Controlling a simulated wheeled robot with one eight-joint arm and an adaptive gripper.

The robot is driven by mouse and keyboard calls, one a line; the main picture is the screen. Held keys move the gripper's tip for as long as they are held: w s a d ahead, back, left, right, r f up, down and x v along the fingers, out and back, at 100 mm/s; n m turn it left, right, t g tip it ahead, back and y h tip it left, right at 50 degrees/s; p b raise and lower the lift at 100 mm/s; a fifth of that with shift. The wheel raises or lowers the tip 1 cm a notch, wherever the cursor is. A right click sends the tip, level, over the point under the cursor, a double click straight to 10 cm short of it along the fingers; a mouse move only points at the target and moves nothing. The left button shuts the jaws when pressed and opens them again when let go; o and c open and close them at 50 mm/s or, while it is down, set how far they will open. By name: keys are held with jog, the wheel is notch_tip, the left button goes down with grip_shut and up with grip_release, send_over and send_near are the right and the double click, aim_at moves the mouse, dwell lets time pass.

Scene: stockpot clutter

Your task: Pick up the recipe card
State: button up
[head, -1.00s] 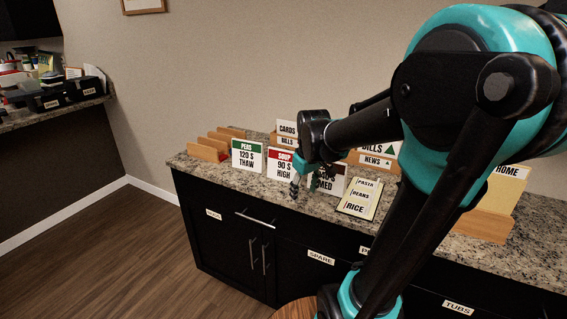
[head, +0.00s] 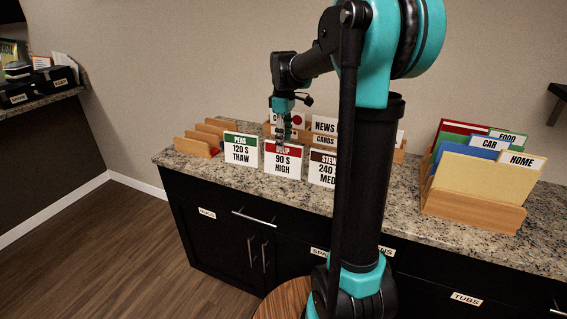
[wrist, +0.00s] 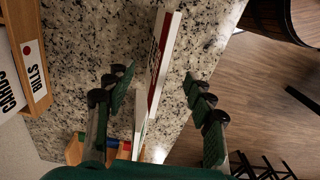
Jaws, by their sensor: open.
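Three upright white cards stand along the counter in the head view: a green-topped THAW card (head: 241,150), a red-topped SOUP card (head: 284,162) and a brown-topped STEW card (head: 322,169). None is labelled as a recipe card. In the wrist view my open gripper (wrist: 157,80) has one finger on each side of a red-banded card (wrist: 166,50), seen nearly edge-on, with visible space to both fingers. Another white card edge (wrist: 140,122) shows farther down between them.
A wooden holder (head: 470,210) with coloured folders stands right. The granite counter's front edge is close to the cards. My arm hides the counter's middle.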

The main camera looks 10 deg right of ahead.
aim_at(284, 160)
notch_tip(284, 160, down, 9)
jog(key=shift+s, duration=0.1)
dwell(0.5)
jog(key=shift+c, duration=0.6)
jog(key=c, duration=0.9)
